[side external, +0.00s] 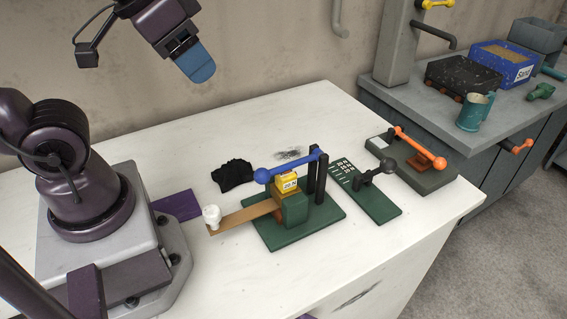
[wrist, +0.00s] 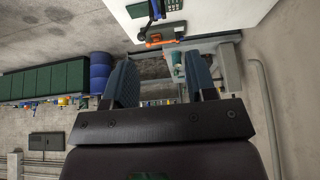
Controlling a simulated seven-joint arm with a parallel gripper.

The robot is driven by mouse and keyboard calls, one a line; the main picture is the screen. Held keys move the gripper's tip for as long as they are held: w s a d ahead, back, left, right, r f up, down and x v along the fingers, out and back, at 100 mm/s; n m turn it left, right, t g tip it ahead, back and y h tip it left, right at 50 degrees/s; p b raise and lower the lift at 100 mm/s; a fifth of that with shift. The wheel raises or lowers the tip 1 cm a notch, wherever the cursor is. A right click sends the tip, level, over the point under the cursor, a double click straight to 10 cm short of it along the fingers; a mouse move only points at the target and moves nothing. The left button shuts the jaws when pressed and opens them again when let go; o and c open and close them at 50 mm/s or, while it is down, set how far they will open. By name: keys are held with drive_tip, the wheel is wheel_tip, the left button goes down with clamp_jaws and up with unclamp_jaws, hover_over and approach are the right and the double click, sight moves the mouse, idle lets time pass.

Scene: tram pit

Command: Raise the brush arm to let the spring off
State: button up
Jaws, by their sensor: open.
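The likely brush arm is a blue lever (side external: 290,167) with a ball at each end, on a green base (side external: 300,228) on the white table. It slopes slightly, its right end at dark upright posts (side external: 317,178). A yellow block (side external: 286,182) sits under it on a green block (side external: 295,208). A brown strip (side external: 243,215) runs left from there to a white knob (side external: 211,214). I cannot make out a spring. My gripper (side external: 197,68) is high above the table's back left, apart from everything. In the wrist view my gripper (wrist: 161,82) is open and empty.
A black lever (side external: 376,174) on a green plate and an orange lever (side external: 419,146) on a grey base stand to the right. A black cloth (side external: 232,174) lies behind. The grey bench (side external: 480,115) holds a sand box (side external: 500,63) and a teal mug (side external: 474,112). The front table is clear.

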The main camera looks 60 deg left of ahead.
drive_tip(key=shift+o, duration=0.2)
drive_tip(key=shift+a+f, duration=0.2)
drive_tip(key=shift+a, duration=0.1)
drive_tip(key=n+t+h, duration=0.1)
drive_tip(key=n+h, duration=0.6)
drive_tip(key=h, duration=0.9)
approach(289, 166)
drive_tip(key=s+a, duration=0.1)
drive_tip(key=s, duration=0.5)
drive_tip(key=x, duration=1.2)
drive_tip(key=shift+w+d+f, duration=0.2)
drive_tip(key=shift+w, duration=0.05)
drive_tip(key=shift+c, duration=0.4)
clamp_jaws()
